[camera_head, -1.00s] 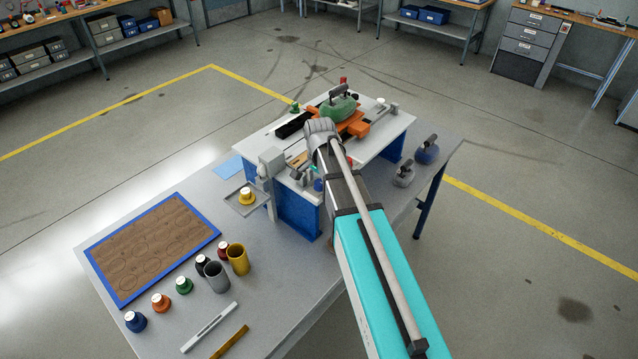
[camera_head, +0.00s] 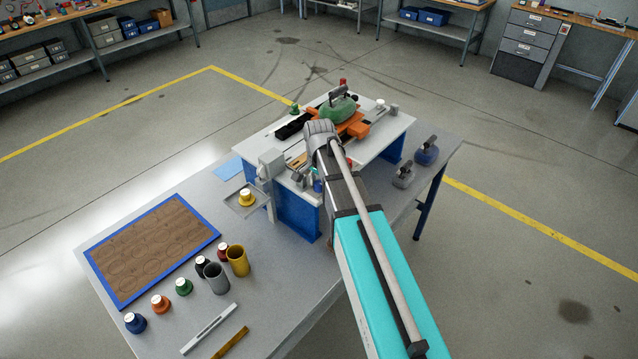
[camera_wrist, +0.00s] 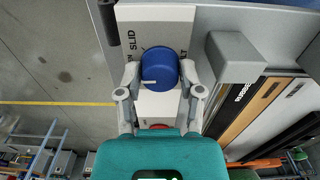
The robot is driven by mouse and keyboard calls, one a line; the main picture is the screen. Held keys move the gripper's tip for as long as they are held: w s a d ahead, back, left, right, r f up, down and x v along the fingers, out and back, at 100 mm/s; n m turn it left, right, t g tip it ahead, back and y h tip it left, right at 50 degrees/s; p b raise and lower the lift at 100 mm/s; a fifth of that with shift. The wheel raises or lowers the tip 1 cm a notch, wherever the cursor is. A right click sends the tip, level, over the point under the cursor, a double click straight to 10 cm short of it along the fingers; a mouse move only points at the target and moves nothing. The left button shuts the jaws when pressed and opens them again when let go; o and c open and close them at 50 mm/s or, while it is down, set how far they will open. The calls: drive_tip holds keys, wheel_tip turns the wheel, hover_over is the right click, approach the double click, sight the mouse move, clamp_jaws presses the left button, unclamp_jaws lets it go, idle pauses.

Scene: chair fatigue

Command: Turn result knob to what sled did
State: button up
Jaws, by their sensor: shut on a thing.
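The blue result knob (camera_wrist: 160,66) is on a pale panel (camera_wrist: 155,14) in the wrist view. My gripper (camera_wrist: 160,80) is shut on the knob, one finger at each side. In the head view my arm hides the knob. The orange sled (camera_head: 356,130) carries a green weight (camera_head: 338,109) with a dark handle on the white-topped rig.
A grey block (camera_wrist: 236,56) stands close right of the knob, beside strips, one marked RUBBER. A red button (camera_wrist: 159,127) is partly hidden below the knob. Two spare weights (camera_head: 427,152) sit right of the rig. Cups and a brown board (camera_head: 150,248) lie at left.

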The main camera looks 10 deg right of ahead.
drive_tip(key=n, duration=0.4)
drive_tip(key=shift+s+n, duration=0.1)
drive_tip(key=shift+n, duration=2.1)
drive_tip(key=o, duration=1.2)
drive_tip(key=shift+c, duration=0.2)
drive_tip(key=shift+m, duration=0.3)
